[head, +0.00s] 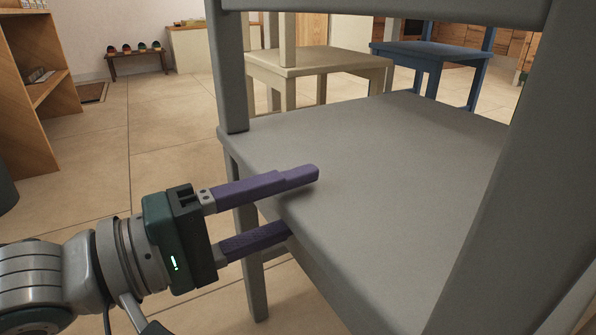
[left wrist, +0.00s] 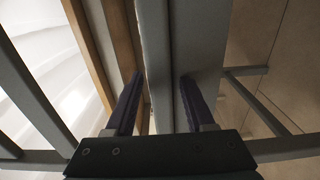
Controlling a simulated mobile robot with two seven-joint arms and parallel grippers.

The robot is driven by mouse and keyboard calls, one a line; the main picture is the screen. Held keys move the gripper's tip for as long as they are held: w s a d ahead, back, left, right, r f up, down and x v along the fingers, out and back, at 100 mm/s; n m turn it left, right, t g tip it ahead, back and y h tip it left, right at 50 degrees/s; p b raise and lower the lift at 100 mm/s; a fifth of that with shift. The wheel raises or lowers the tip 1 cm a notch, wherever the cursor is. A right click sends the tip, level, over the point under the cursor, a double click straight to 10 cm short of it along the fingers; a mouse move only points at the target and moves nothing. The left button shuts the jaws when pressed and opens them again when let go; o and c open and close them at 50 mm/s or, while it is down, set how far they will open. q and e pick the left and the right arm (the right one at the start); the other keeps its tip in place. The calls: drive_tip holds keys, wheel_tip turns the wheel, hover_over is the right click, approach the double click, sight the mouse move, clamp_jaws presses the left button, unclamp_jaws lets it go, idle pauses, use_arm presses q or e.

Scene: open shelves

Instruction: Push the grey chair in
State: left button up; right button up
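The grey chair (head: 390,150) stands close in front of me, its seat and back posts filling the right half of the head view. My left gripper (head: 304,205) is at the seat's near left edge, with its purple fingers apart. The upper finger reaches over the seat top; the lower finger's tip is at or under the seat edge and partly hidden. In the left wrist view the grey seat edge (left wrist: 158,65) runs between the two fingers (left wrist: 160,88). I cannot tell whether either finger touches it. My right gripper is not in view.
A beige chair (head: 315,62) and a blue chair (head: 430,50) stand beyond the grey one. A wooden shelf (head: 30,90) is at the left edge. A bench with shoes (head: 138,60) is at the back. The tiled floor (head: 165,125) at left is clear.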

use_arm(q)
clamp_jaws()
drive_tip(key=shift+r, duration=0.1)
idle(1.0)
